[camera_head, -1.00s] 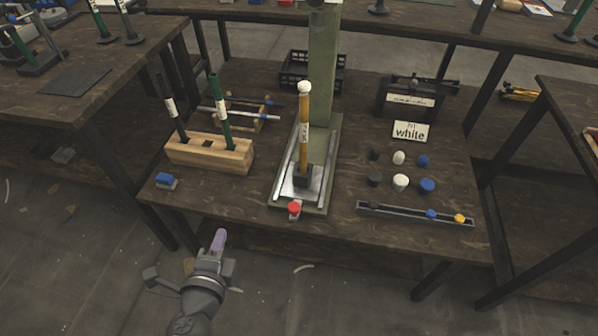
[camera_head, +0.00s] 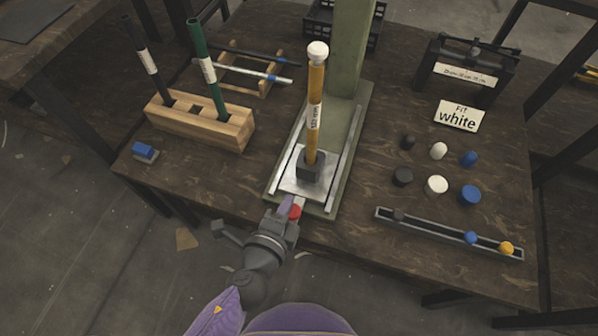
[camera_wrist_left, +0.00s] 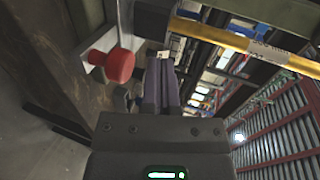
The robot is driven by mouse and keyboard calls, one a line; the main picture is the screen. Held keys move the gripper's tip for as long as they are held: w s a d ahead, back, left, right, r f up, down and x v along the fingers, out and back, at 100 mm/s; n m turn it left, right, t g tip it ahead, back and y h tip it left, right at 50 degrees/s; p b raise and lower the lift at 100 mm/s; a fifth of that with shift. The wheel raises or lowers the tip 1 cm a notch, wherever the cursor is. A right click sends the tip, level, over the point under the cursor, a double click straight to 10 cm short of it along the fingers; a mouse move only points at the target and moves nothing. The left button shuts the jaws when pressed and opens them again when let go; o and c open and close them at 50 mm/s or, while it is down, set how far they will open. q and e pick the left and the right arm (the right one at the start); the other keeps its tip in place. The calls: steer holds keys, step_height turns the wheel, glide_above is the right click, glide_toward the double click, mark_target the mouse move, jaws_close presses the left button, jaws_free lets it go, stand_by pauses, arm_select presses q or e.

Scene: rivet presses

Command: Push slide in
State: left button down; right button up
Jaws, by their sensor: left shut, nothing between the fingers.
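The slide (camera_head: 292,181) is a silver plate between metal rails on the green press base (camera_head: 360,112). A dark grey block (camera_head: 312,168) on it holds an upright yellow rod (camera_head: 316,95) with a white cap (camera_head: 318,51). A red knob (camera_head: 296,212) is at the slide's front edge; it also shows in the left wrist view (camera_wrist_left: 120,66). My left gripper (camera_head: 287,205), with purple fingers, is shut and empty, just left of the knob at the front of the slide. I cannot tell whether it touches. My right gripper is not in view.
A wooden rack (camera_head: 200,122) holding black and green rods stands left, with a small blue-topped block (camera_head: 145,152) near the table edge. The green column rises behind the slide.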

mark_target(303, 167)
arm_select(q)
steer(key=x, duration=0.4)
steer(key=r+x, duration=0.1)
steer(key=x, duration=0.1)
steer(key=shift+w+d+f, duration=0.1)
steer(key=shift+w+d, duration=0.05)
steer(key=shift+w, duration=0.45)
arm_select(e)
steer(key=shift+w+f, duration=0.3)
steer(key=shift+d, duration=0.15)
arm_select(q)
steer(key=shift+w, duration=0.1)
